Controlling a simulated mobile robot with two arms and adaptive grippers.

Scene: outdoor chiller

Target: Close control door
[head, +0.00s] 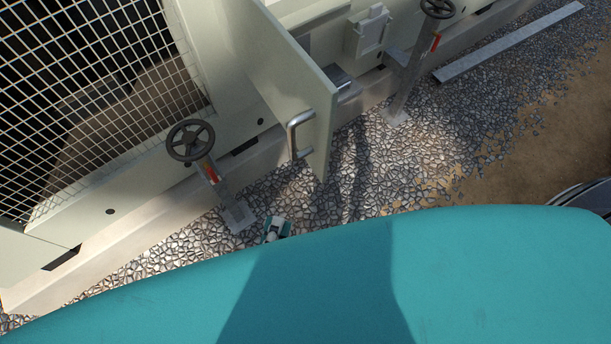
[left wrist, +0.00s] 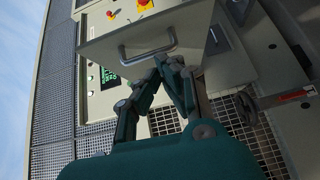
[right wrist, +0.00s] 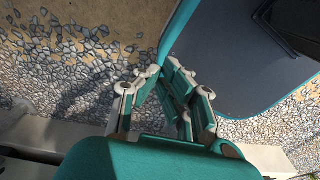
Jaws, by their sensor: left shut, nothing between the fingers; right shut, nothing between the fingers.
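The control door (head: 290,80) is a pale grey-green panel that stands swung open from the cabinet in the head view. Its metal bar handle (head: 291,135) is near the free edge. In the left wrist view the door (left wrist: 165,25) and its handle (left wrist: 147,52) are just beyond the fingertips. My left gripper (left wrist: 170,62) is shut and empty near the handle; whether it touches cannot be told. In the head view only a small part of it (head: 276,229) shows below the door. My right gripper (right wrist: 160,69) is shut and empty over gravel, away from the door.
A handwheel on a post (head: 191,141) stands left of the door, another (head: 437,9) beyond it to the right. A mesh grille (head: 90,80) is at left. A green-lit display (left wrist: 108,76) shows on the cabinet. Gravel (head: 400,165) at right is mostly clear.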

